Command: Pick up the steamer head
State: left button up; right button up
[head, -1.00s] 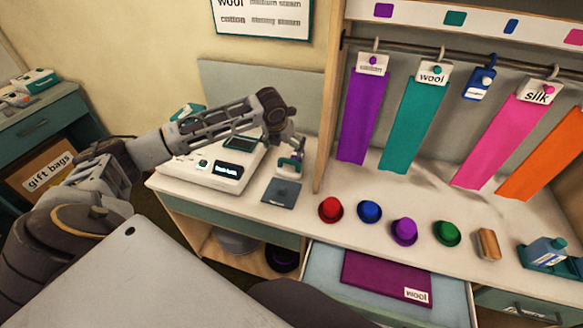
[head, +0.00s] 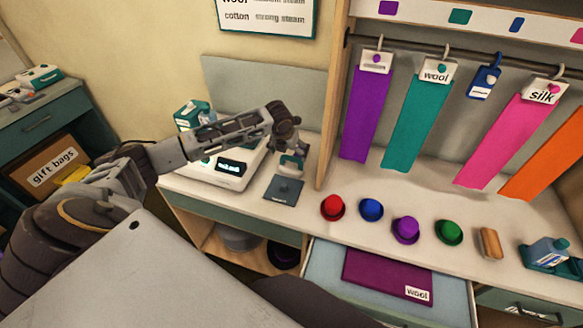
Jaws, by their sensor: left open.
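A small teal-and-white item, which looks like the steamer head (head: 292,162), stands on the counter at the back edge of a dark pad. My left gripper (head: 298,147) is open right above and behind it, pointing down. The fingers are small and partly overlap it, so I cannot tell whether they touch it. My right gripper is not in view.
A white machine with a dark display (head: 231,168) stands left of the dark pad (head: 284,189). A wooden divider (head: 332,110) rises close to the right. Several coloured hats, such as the red one (head: 333,207), line the counter. A drawer (head: 322,285) is open below.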

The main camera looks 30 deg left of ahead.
aim_at(291, 157)
pick_arm(q)
jog(key=shift+x, duration=1.05)
jog(key=shift+a+p+x, duration=0.2)
jog(key=shift+p+x, duration=0.15)
jog(key=shift+x, duration=2.2)
jog(key=shift+s, duration=0.1)
jog(key=shift+c, duration=0.4)
jog(key=c, duration=1.2)
jog(key=shift+r, duration=0.15)
jog(key=shift+r+b, duration=0.35)
jog(key=shift+r, duration=4.55)
